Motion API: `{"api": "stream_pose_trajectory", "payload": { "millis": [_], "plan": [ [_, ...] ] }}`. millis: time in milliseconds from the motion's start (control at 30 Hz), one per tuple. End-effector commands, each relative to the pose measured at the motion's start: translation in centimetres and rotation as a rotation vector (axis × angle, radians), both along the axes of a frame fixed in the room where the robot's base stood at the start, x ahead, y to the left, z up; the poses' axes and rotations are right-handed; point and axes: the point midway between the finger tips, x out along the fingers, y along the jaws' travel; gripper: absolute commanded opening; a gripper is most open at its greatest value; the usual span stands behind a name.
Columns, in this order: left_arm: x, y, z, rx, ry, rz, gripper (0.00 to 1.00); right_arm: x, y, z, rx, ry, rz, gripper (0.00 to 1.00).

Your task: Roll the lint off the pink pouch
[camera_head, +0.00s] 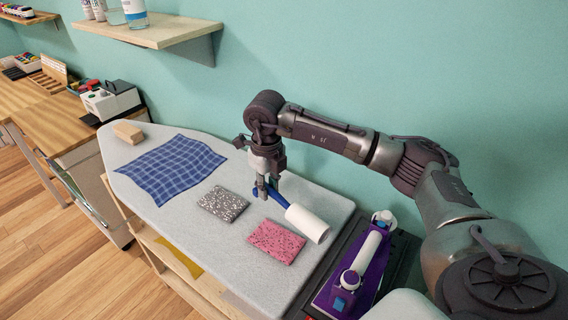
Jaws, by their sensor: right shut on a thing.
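The pink pouch (275,242) lies flat on the pale ironing board (160,213) near its right end, with dark specks on it. My right gripper (264,192) points down above the board, behind and left of the pouch. It is shut on the blue handle of the lint roller (307,223). The roller's white cylinder points toward the lower right, behind and to the right of the pouch. I cannot tell whether the cylinder touches the board. My left gripper is not in view.
A grey speckled pouch (222,203) lies left of the pink one. A blue checked cloth (172,168) and a wooden block (128,132) lie further left. A purple and white iron-like device (345,275) stands right of the board. A shelf (150,32) hangs above.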

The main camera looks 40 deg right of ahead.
Motion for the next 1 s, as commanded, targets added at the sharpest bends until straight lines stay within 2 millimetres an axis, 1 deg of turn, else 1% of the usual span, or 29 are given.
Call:
{"api": "stream_pose_trajectory", "payload": {
  "millis": [33,200,300,400,500,600,767,1000],
  "plan": [
    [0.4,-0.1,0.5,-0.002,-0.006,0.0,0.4,0.6,-0.9,0.3,0.005,0.003,-0.161,0.0],
    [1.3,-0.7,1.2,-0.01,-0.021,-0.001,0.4,2.1,-3.8,0.4,0.018,0.012,-0.723,0.0],
    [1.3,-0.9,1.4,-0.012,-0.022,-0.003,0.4,2.7,-5.2,0.4,0.022,0.017,-0.992,0.0],
    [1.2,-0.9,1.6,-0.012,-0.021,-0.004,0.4,3.1,-6.2,0.4,0.023,0.022,-1.19,0.0],
    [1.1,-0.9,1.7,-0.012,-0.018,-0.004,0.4,3.3,-6.8,0.3,0.024,0.025,-1.315,0.0],
    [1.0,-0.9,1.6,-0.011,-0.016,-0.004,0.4,3.3,-7.1,0.1,0.024,0.027,-1.373,0.0],
    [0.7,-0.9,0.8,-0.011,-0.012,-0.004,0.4,3.4,-7.1,-0.7,0.025,0.027,-1.386,0.0],
    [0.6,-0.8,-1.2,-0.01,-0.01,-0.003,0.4,3.3,-7.1,-3.3,0.025,0.026,-1.384,0.0]
  ]
}}
